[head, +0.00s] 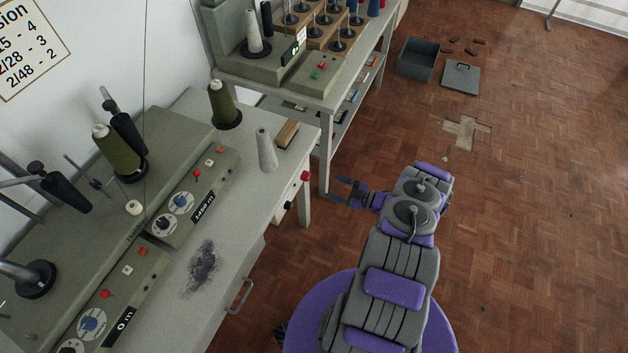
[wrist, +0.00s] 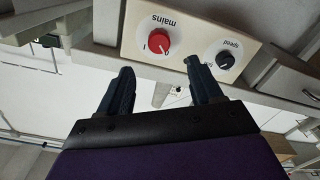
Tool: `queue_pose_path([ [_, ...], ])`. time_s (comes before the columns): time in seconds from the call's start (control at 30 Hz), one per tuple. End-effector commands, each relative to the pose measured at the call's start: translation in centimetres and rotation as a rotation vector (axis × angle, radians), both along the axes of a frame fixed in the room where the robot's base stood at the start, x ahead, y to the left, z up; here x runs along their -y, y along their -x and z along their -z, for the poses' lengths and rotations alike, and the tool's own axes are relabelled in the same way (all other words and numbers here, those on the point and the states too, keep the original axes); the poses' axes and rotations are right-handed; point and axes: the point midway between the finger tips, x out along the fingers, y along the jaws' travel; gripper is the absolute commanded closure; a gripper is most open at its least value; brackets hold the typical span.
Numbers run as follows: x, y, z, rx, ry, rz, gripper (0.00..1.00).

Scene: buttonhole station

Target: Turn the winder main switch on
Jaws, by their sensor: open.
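The main switch is a red round knob (wrist: 158,41) on a cream panel (wrist: 192,32) in the wrist view. The word "mains" shows upside down by it, with I and 0 marks at its edge. Which mark it points to is too small to tell. In the head view the red knob (head: 305,176) sits on the front edge of the winder table. My gripper (head: 335,189) is open and empty, a short way to the right of the knob. In the wrist view the fingers (wrist: 160,72) stand apart, below the knob in the picture and not touching it.
A black speed knob (wrist: 225,60) shares the panel, close to the right finger in the wrist view. The winder table (head: 219,240) carries cones and dials. A second bench (head: 318,92) stands behind. A grey crate (head: 416,60) is on the floor; the floor at right is mostly clear.

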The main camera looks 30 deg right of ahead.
Motion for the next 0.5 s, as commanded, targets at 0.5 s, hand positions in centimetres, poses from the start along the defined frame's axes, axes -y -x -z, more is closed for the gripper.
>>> queue_pose_path([
  [0.5,-5.0,-6.4,0.0,0.002,0.0,0.0,0.35],
])
